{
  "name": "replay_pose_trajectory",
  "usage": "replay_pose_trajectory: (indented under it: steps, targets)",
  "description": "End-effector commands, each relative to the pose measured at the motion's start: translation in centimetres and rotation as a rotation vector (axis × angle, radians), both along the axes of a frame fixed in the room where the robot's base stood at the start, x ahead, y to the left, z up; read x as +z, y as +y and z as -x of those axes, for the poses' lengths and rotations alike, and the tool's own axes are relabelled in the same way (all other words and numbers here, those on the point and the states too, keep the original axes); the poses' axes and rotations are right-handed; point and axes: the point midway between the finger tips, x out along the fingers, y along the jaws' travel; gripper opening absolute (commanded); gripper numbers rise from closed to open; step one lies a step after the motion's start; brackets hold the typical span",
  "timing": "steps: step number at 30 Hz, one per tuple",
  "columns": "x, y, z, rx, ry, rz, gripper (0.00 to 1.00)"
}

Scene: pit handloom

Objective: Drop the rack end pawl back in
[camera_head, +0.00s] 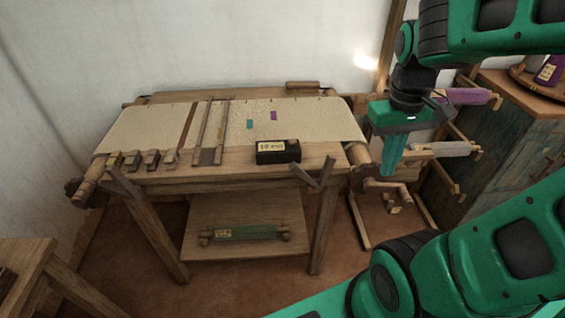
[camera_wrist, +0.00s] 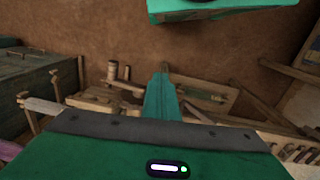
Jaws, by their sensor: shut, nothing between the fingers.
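The wooden loom (camera_head: 230,162) stands in the middle of the head view with pale cloth across its top. At its right end is a roller end with a dark wheel and wooden arms (camera_head: 385,186). I cannot make out for certain which small part there is the pawl. My gripper (camera_head: 388,174) points down just above this roller end, its green fingers shut and empty. They overlap it in the picture, so contact cannot be told. In the wrist view, the shut fingers (camera_wrist: 162,78) reach toward wooden parts of the loom, partly hidden behind my gripper body.
A black labelled box (camera_head: 278,151) sits on the loom's front right. A rack with purple and white yarn rolls (camera_head: 440,149) stands close right of my gripper, before a dark cabinet (camera_head: 515,125). A green roll (camera_head: 245,232) lies on the lower shelf. Brown floor shows below.

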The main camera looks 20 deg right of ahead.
Motion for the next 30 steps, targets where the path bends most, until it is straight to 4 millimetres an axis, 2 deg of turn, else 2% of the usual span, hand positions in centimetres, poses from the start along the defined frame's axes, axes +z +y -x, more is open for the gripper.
replay_pose_trajectory:
  steps: [1,5,6,9,12,15,19,30]
  targets:
    - [0.2,0.9,-2.4,0.129,0.014,0.016,0.00]
    - [0.6,4.2,-8.6,0.487,0.047,0.054,0.00]
    - [0.5,5.6,-10.4,0.595,0.056,0.062,0.00]
    - [0.1,9.3,-14.1,0.846,0.079,0.079,0.00]
    - [-0.4,12.8,-16.9,1.051,0.097,0.090,0.00]
    - [-1.0,15.6,-18.6,1.199,0.110,0.093,0.00]
    - [-1.4,17.7,-19.7,1.302,0.118,0.097,0.00]
    - [-1.5,18.0,-20.0,1.325,0.120,0.097,0.00]
